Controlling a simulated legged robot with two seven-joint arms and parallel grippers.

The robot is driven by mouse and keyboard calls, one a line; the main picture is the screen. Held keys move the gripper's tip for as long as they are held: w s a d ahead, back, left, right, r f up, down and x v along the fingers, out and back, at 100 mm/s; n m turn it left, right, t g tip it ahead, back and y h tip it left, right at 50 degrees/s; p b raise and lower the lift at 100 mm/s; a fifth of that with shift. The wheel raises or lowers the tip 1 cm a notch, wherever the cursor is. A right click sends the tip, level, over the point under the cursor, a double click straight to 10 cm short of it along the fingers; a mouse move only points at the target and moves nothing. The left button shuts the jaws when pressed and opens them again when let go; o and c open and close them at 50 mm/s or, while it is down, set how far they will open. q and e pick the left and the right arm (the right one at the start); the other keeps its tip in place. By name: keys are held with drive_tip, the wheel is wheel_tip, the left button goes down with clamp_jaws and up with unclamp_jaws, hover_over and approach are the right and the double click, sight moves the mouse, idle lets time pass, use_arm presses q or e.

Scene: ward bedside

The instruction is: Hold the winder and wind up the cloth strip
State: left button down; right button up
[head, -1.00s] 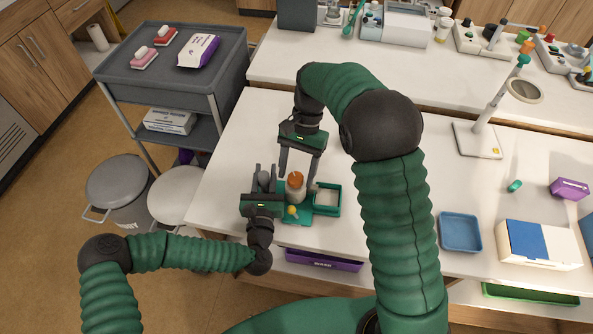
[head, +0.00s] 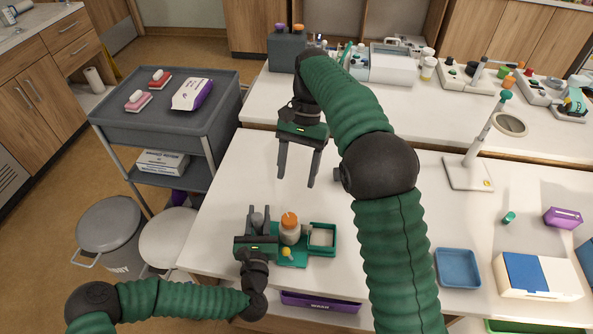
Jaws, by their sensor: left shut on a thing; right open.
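The winder has a green base (head: 291,262) near the table's front left edge. A pale roll (head: 290,235) with an orange top stands upright on it, with a yellow knob in front. To its right is a green-rimmed tray (head: 334,243) with a whitish thing inside, perhaps the cloth strip. My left gripper (head: 257,214) is shut on a grey upright piece at the winder's left side, which I take to be its handle. My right gripper (head: 297,182) is open and empty, fingers pointing down, above the table behind the roll and apart from it.
A blue tray (head: 458,283) and a white box with a blue panel (head: 537,275) lie to the right. A stand with a round lens (head: 468,173) stands further back. A grey trolley (head: 150,108) is at the left. The table's middle is mostly clear.

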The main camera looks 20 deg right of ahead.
drive_tip(key=n+h, duration=0.6)
drive_tip(key=n, duration=1.2)
approach(289, 217)
drive_tip(key=x, duration=0.9)
drive_tip(key=shift+a, duration=0.15)
drive_tip(key=shift+r, duration=0.1)
clamp_jaws()
drive_tip(key=shift+m, duration=0.3)
